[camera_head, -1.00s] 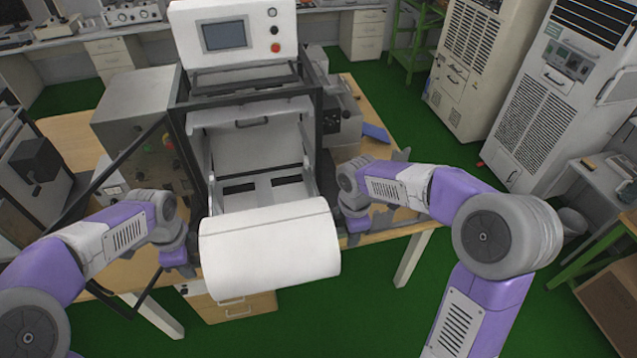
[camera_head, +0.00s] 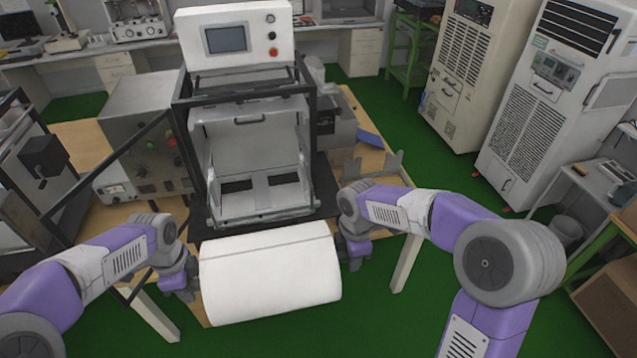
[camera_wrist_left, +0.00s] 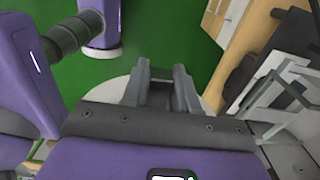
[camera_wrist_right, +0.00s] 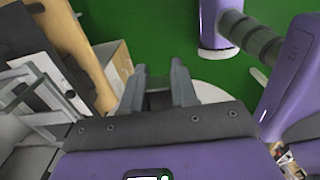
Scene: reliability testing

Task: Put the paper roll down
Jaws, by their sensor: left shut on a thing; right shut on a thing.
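The large white paper roll (camera_head: 270,275) hangs level between my two arms in the head view, in front of the machine and its table. My left gripper (camera_head: 192,278) is at the roll's left end, shut on it. My right gripper (camera_head: 347,250) is at the roll's right end, shut on it. In the left wrist view the fingers (camera_wrist_left: 160,88) reach in over the roll's pale round end (camera_wrist_left: 98,92). In the right wrist view the fingers (camera_wrist_right: 158,88) reach over the other end (camera_wrist_right: 212,92). The fingertips' contact is mostly hidden.
The testing machine (camera_head: 250,140) with its open chamber and control panel stands on the wooden table (camera_head: 375,165) behind the roll. A blue object (camera_head: 370,138) lies right of it. Tall white cabinets (camera_head: 530,110) stand at the right. Green floor (camera_head: 440,180) is open between.

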